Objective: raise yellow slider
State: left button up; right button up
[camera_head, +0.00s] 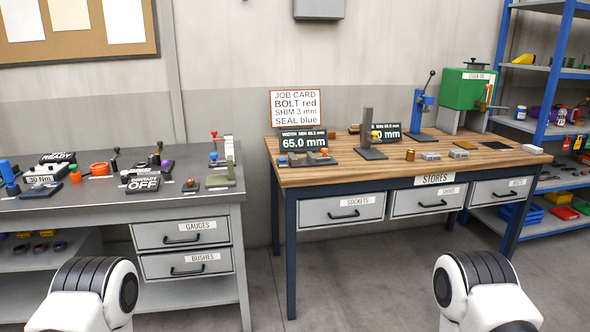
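A small yellow slider (376,135) shows on the right side of a dark grey upright post (367,128) on the wooden workbench. The post stands on a flat grey base (371,154). The slider is about halfway up the post. A dark display partly overlaps the area behind it. Only rounded white and black parts of my two arms show at the bottom left and bottom right. Neither gripper is in view.
The wooden bench (330,173) also holds a display reading 65.0 mm (304,142), a blue lever press (422,105) and a green box (468,88). A cluttered grey bench (110,204) stands left. A blue-framed shelf (548,70) stands right. Floor between the benches is clear.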

aim_at(371, 136)
jog(key=i+z, duration=0.2)
jog(key=i, duration=0.25)
jog(key=i+j+z, duration=0.25)
jog(key=i, duration=0.2)
jog(key=i+j+z, duration=0.2)
jog(key=i, duration=0.25)
jog(key=i+l+u, duration=0.1)
jog(key=i+u, duration=0.15)
jog(key=i, duration=0.25)
jog(key=i+l+u, duration=0.25)
jog(key=i, duration=0.25)
jog(key=i+l+u, duration=0.25)
jog(key=i, duration=0.2)
